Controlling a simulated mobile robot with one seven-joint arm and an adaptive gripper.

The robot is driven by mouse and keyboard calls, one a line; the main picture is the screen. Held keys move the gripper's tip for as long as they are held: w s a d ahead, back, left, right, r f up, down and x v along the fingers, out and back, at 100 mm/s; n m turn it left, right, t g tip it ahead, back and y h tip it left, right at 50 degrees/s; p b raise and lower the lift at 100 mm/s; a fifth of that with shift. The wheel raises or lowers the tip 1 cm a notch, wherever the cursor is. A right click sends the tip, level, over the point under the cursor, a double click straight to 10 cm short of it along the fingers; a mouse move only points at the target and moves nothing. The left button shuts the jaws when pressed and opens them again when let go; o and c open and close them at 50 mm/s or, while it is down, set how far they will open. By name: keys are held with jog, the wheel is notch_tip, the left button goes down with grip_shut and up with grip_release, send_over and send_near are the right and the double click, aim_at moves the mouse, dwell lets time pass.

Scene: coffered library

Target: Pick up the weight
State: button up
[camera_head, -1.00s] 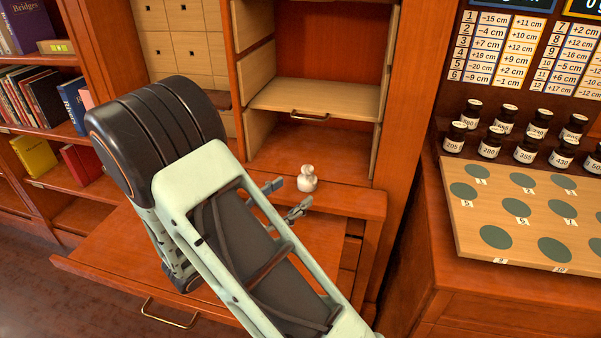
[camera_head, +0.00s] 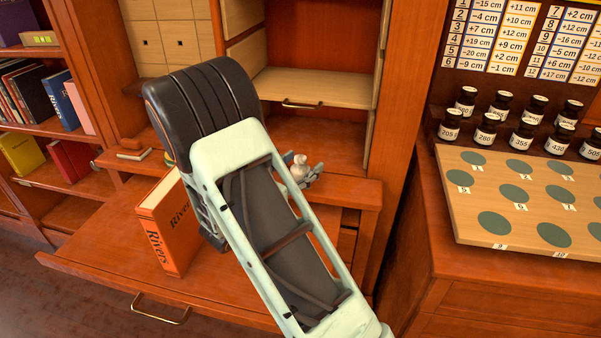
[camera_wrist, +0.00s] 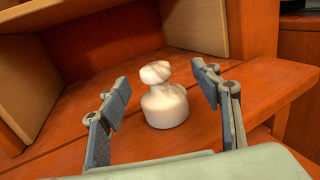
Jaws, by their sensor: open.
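The weight (camera_wrist: 165,106) is a small pale, whitish piece with a round body, a narrow neck and a knob on top. It stands upright on the wooden ledge in front of the open cabinet. In the wrist view it sits between the two fingers of my gripper (camera_wrist: 164,92), which is open, with a gap on both sides. In the head view the weight (camera_head: 299,168) shows just beyond my arm, at my gripper (camera_head: 306,176). My arm hides part of the gripper and the weight's lower side there.
An orange book marked "Rivers" (camera_head: 169,225) stands on the desk surface left of my arm. The open cabinet shelf (camera_head: 318,92) rises behind the weight. At right, a board with green discs (camera_head: 520,190) and several dark labelled jars (camera_head: 523,133) stand on another counter.

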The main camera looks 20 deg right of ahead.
aim_at(301, 156)
jog(key=shift+c, duration=0.3)
jog(key=shift+w+r, duration=0.1)
grip_shut()
notch_tip(301, 156, up, 10)
jog(key=p, duration=0.3)
jog(key=shift+y, duration=0.3)
jog(key=a+f, duration=0.1)
jog(key=a, duration=0.1)
jog(key=s+a+f, duration=0.1)
jog(key=a+f, duration=0.1)
jog(key=s+a+f, duration=0.1)
jog(key=shift+s+a+f, duration=0.25)
jog(key=shift+a, duration=0.15)
jog(key=s+a+f+n+t, duration=0.1)
jog(key=s+a+f, duration=0.3)
jog(key=s+a, duration=0.15)
notch_tip(301, 156, up, 21)
jog(key=n+t+y+p, duration=0.4)
jog(key=y+p, duration=0.1)
jog(key=p, duration=2.3)
jog(key=shift+w+a+r+t+y+p, duration=0.2)
jog(key=shift+a+t+y+p, duration=0.1)
jog(key=shift+t, duration=0.1)
